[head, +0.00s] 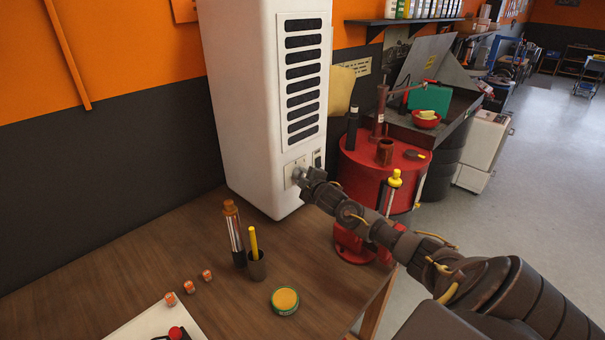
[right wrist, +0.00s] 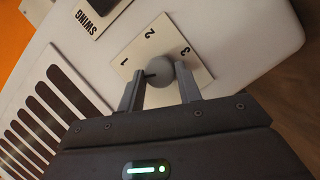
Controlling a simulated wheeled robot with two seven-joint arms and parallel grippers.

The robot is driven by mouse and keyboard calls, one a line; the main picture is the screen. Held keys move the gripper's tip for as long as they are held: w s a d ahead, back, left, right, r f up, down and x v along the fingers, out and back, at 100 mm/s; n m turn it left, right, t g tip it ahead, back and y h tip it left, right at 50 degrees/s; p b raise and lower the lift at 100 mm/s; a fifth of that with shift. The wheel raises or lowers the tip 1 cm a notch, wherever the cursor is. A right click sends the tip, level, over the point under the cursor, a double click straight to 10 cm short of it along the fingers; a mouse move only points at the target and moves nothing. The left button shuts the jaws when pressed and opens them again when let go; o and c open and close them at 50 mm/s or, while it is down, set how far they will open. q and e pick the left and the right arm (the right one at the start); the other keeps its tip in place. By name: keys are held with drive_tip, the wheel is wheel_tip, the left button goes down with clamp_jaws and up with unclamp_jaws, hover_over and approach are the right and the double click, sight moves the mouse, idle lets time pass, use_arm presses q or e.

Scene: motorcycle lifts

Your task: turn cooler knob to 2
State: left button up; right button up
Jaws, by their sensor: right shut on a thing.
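The tall white cooler (head: 262,110) stands on the wooden bench against the wall. Its grey round knob (right wrist: 162,72) sits on a pale plate (right wrist: 148,45) printed 1, 2 and 3. A short dark mark shows on the knob's left side in the right wrist view, nearest the 1. My right gripper (head: 300,176) is at the plate on the cooler's front. In the right wrist view its two fingers (right wrist: 161,88) are shut on the knob, one on each side. My left gripper is not in view.
A SWING switch (right wrist: 95,12) is beside the plate. The bench (head: 180,250) holds an orange-capped bottle (head: 233,225), a dark cup (head: 257,267) with a yellow stick, a green-rimmed tin (head: 285,301) and small orange-and-white items. A red drum (head: 360,170) stands right of the cooler.

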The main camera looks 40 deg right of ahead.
drive_tip(key=m, duration=0.1)
drive_tip(key=m+y, duration=0.1)
drive_tip(key=shift+d+r+m+g, duration=0.15)
drive_tip(key=shift+m+g, duration=0.25)
drive_tip(key=m+g+y, duration=0.1)
drive_tip(key=m+y, duration=0.1)
drive_tip(key=m, duration=0.1)
drive_tip(key=shift+d+r+m+y, duration=0.1)
drive_tip(key=shift+d+m+y, duration=0.05)
drive_tip(key=shift+m+y, duration=0.25)
drive_tip(key=m+y, duration=0.1)
drive_tip(key=m, duration=0.1)
drive_tip(key=m+y, duration=0.1)
drive_tip(key=shift+d+m+y, duration=0.25)
drive_tip(key=shift+m+y, duration=0.05)
drive_tip(key=shift+d+m+y, duration=0.1)
drive_tip(key=shift+m+y, duration=0.7)
drive_tip(key=shift+m, duration=0.4)
drive_tip(key=o, duration=1)
drive_tip(key=shift+w, duration=0.1)
